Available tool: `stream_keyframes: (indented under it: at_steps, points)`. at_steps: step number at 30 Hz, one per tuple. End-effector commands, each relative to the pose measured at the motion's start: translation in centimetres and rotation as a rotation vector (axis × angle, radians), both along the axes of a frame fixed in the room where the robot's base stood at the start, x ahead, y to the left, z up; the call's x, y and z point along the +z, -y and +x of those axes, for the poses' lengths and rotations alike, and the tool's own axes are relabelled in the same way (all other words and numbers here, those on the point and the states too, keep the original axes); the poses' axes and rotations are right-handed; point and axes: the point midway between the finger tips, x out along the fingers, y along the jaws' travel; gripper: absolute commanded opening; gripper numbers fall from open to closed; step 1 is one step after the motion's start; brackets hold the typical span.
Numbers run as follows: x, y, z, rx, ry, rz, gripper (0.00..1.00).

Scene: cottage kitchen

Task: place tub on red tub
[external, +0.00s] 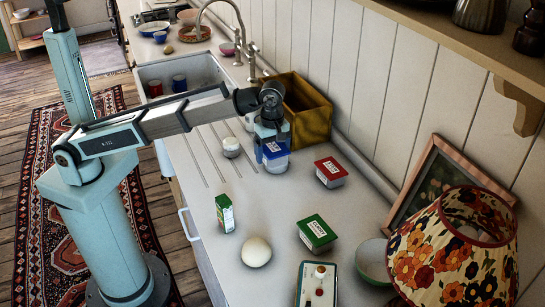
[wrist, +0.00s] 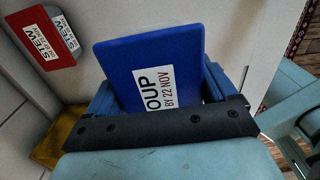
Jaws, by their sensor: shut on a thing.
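A tub with a blue lid (external: 275,150) is in my gripper (external: 273,140), left of the red tub in the external view. In the wrist view the blue lid (wrist: 150,65) fills the middle, with a label reading "OUP" and "BY 22 NOV", and my gripper (wrist: 158,98) is shut on this tub with a finger on each side. The red-lidded tub (external: 331,171) stands on the counter with nothing on it. It shows in the wrist view (wrist: 40,38) at upper left, labelled "STEW". I cannot tell whether the blue tub touches the counter.
A green-lidded tub (external: 317,232), a green carton (external: 225,213), a white round object (external: 256,251) and a bowl (external: 374,261) stand nearer the camera. A yellow wooden box (external: 303,108) is behind my gripper. A framed picture (external: 440,185) leans on the wall by a floral lampshade (external: 455,245).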

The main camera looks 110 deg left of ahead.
Motion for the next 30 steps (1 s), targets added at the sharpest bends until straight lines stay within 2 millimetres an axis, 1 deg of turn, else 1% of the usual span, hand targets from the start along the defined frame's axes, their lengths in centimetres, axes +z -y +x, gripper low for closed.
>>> stream_keyframes:
  at_steps: [1,3,6,9,12,15,18,22,26,30]
  points:
    - [0.7,-1.4,2.9,-0.001,0.0,0.0,0.44]
    - [1.2,-3.0,5.4,-0.007,0.0,0.0,0.44]
    - [1.8,-5.3,8.8,-0.015,0.0,0.0,0.44]
    - [2.2,-7.4,11.7,-0.023,0.0,0.0,0.44]
    - [2.6,-9.3,13.9,-0.028,0.0,0.0,0.44]
    - [2.8,-10.6,15.5,-0.034,0.001,0.001,0.44]
    - [2.8,-11.4,16.5,-0.036,0.001,0.0,0.44]
    - [2.5,-11.9,16.9,-0.039,0.001,0.0,0.44]
    - [1.0,-11.9,16.9,-0.039,0.0,0.0,0.44]
    - [-1.2,-11.9,16.8,-0.039,0.0,0.0,0.44]
